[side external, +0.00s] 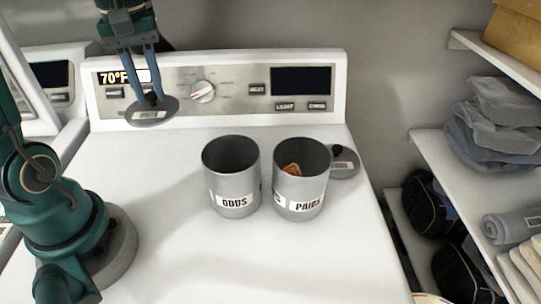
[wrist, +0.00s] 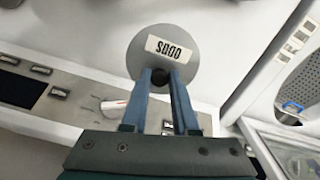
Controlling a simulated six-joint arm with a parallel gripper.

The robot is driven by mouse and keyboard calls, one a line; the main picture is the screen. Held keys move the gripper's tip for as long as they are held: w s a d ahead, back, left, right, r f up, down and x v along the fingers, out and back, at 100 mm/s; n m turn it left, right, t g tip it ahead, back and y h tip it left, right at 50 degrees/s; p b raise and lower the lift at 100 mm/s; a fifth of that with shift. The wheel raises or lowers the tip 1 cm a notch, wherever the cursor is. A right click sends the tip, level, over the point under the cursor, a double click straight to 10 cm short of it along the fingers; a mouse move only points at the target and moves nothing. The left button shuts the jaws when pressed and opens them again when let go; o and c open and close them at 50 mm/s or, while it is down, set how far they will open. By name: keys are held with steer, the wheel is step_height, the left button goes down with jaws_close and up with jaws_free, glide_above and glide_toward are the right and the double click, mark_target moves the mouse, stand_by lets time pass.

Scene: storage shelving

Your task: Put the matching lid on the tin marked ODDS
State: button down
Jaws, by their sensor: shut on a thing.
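The tin marked ODDS (side external: 233,187) stands open and upright on the white machine top, and its inside looks empty. The tin marked PAIDS or PAIRS (side external: 299,190) stands open beside it on the right, with something orange inside. My gripper (side external: 151,97) is shut on a grey round lid (side external: 152,116), holding it by its dark knob in the air, left of and above the ODDS tin. In the wrist view the lid (wrist: 190,62) has a label reading ODDS, upside down. A second grey lid (side external: 346,166) with a dark knob lies behind the right tin, partly hidden.
The control panel (side external: 219,75) with a dial and displays rises along the back of the machine. Shelves with folded cloths (side external: 489,140) and dark shoes (side external: 430,205) stand at the right. The machine top in front of the tins is clear.

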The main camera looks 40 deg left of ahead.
steer(key=w+d, duration=0.1)
steer(key=d, duration=0.7)
steer(key=w+d, duration=0.2)
steer(key=d, duration=0.7)
steer(key=shift+w+f+n, duration=0.25)
steer(key=shift+f+n, duration=0.05)
steer(key=shift+f, duration=0.15)
steer(key=shift+f, duration=0.15)
stand_by(1.1)
steer(key=shift+c, duration=0.6)
jaws_free()
steer(key=shift+r, duration=2.25)
